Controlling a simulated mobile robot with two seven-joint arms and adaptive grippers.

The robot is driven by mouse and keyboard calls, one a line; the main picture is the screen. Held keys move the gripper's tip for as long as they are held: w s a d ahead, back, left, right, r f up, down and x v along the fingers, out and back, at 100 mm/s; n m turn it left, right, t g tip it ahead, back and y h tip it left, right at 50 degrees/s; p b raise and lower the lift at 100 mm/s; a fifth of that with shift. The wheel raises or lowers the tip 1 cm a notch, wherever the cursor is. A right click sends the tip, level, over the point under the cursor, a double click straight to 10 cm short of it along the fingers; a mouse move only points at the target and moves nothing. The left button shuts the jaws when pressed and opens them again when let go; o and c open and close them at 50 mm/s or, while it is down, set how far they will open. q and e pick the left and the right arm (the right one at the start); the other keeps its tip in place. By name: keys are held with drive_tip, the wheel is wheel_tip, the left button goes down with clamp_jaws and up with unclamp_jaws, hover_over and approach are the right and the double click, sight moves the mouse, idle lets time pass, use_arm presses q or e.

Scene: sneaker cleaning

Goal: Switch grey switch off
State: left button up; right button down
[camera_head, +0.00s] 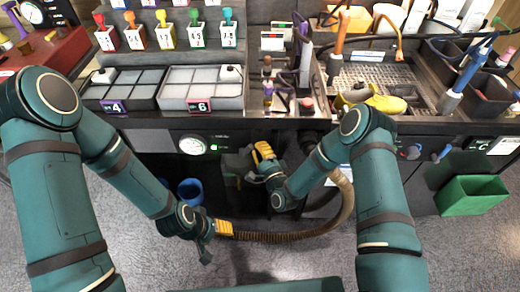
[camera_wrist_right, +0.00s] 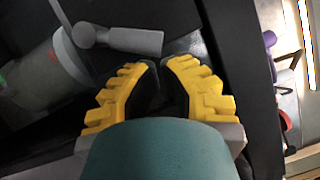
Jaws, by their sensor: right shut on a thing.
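The grey switch shows in the right wrist view as a lever (camera_wrist_right: 130,40) with a round pivot, on a dark panel. Its free end lies at the fingertips of my right gripper (camera_wrist_right: 160,66). The yellow-padded fingers are nearly together, shut on the switch, though the contact itself is partly hidden. In the head view my right gripper (camera_head: 252,156) is at the dark cabinet front below the worktop, and it hides most of the switch. My left gripper (camera_head: 210,238) hangs low at the left, beside the end of a brown hose; its fingers are not clear.
A round gauge (camera_head: 192,144) with a green light sits left of my right gripper. A blue bucket (camera_head: 190,190) stands below it. The ribbed hose (camera_head: 290,236) curves beneath my right arm. A green bin (camera_head: 472,195) is at the right.

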sight(241, 137)
drive_tip(key=shift+a+r+n+g, duration=0.3)
drive_tip(key=shift+r+n, duration=0.15)
drive_tip(key=shift+n, duration=0.25)
drive_tip(key=a+r+n+g, duration=0.1)
drive_tip(key=n, duration=0.1)
drive_tip(key=a+n+g+h, duration=0.1)
drive_tip(key=n, duration=0.1)
drive_tip(key=shift+w+a+r+p, duration=0.1)
drive_tip(key=shift+a+r+p, duration=0.05)
drive_tip(key=shift+r+p, duration=0.2)
drive_tip(key=shift+a+r+n+g+b, duration=0.3)
drive_tip(key=shift+a+n, duration=0.35)
drive_tip(key=shift+n, duration=0.25)
drive_tip(key=shift+a, duration=0.2)
drive_tip(key=shift+w+a+r+b, duration=0.1)
drive_tip(key=shift+a+b, duration=0.15)
drive_tip(key=shift+b, duration=0.05)
